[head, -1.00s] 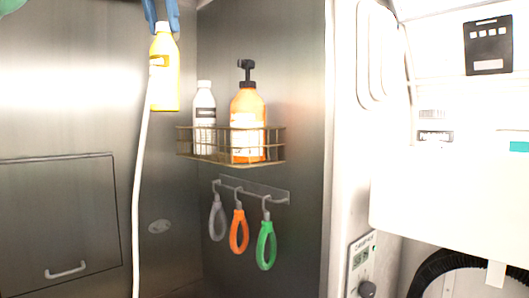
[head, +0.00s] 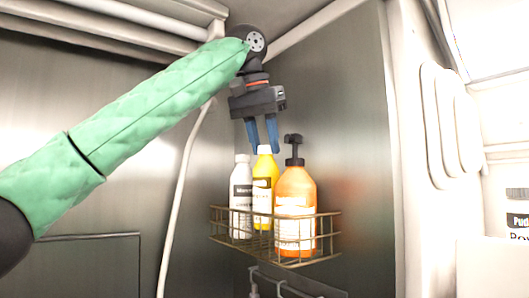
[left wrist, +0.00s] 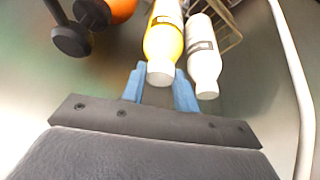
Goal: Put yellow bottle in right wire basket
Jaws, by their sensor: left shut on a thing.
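The yellow bottle (head: 263,188), with a white cap, is upright between a white bottle and an orange pump bottle. Its lower part shows behind the front wires of the wire basket (head: 326,228) on the wall. I cannot tell whether its base touches the basket floor. My left gripper (head: 263,150) points down from above, its blue fingers shut on the yellow bottle near the cap. In the left wrist view the yellow bottle (left wrist: 165,40) has its cap between the two fingers. My right gripper is not in view.
The white bottle (head: 241,198) stands left of the yellow one, and the orange pump bottle (head: 295,195) stands to its right, both close. The pump head (head: 293,148) rises beside my fingers. Hooks (head: 265,284) hang below the basket. A pale hose (head: 178,200) runs at left.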

